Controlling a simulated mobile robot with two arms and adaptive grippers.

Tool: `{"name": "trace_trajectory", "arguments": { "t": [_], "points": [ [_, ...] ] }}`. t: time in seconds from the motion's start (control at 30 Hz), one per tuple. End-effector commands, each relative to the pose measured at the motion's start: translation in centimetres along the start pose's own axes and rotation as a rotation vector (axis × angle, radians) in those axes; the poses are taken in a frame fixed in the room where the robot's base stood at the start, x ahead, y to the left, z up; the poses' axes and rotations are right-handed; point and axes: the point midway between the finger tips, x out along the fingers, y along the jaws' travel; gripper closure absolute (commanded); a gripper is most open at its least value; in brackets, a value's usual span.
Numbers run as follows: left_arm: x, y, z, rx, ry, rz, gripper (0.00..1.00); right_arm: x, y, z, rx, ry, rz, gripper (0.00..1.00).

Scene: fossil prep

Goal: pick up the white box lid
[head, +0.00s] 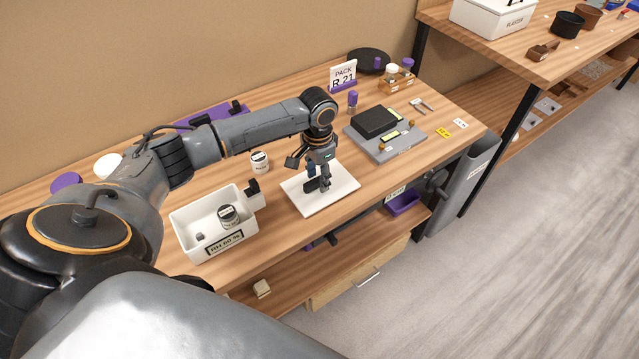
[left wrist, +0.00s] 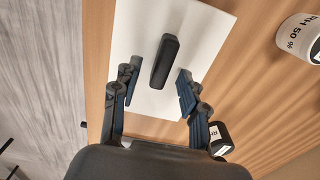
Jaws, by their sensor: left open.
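The white box lid (head: 340,195) lies flat on the wooden workbench, a thin white rectangle with a dark bar-shaped handle on top. In the left wrist view the lid (left wrist: 210,35) fills the middle, with its black handle (left wrist: 165,62) standing out. My left gripper (head: 318,187) is open just above the lid. In the left wrist view its two fingers (left wrist: 157,92) are on either side of the near end of the handle, with gaps on both sides. The handle is partly hidden by the fingers in the head view. My right gripper is not in view.
Left of the lid stands an open white box (head: 185,218) holding a labelled jar (head: 229,214). Another jar (head: 260,162) stands behind it on the bench. A grey plate with a black block (head: 375,122) lies to the right. A second table stands at the right.

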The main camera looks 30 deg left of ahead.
Motion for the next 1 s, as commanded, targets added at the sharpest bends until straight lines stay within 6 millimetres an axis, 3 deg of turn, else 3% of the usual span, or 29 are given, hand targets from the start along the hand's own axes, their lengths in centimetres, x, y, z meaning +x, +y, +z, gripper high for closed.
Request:
{"name": "trace_trajectory", "arguments": {
  "t": [0.27, 0.5, 1.0],
  "points": [
    [0.55, 0.01, 0.02, 0.001, 0.000, -0.001, 0.57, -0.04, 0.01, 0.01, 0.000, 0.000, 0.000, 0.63],
    [0.51, -0.01, 0.02, 0.001, 0.000, -0.001, 1.00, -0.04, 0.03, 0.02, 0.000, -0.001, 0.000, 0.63],
    [-0.34, -0.08, -0.08, -0.001, 0.003, -0.001, 1.00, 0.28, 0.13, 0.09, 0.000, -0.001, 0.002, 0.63]
  ]
}}
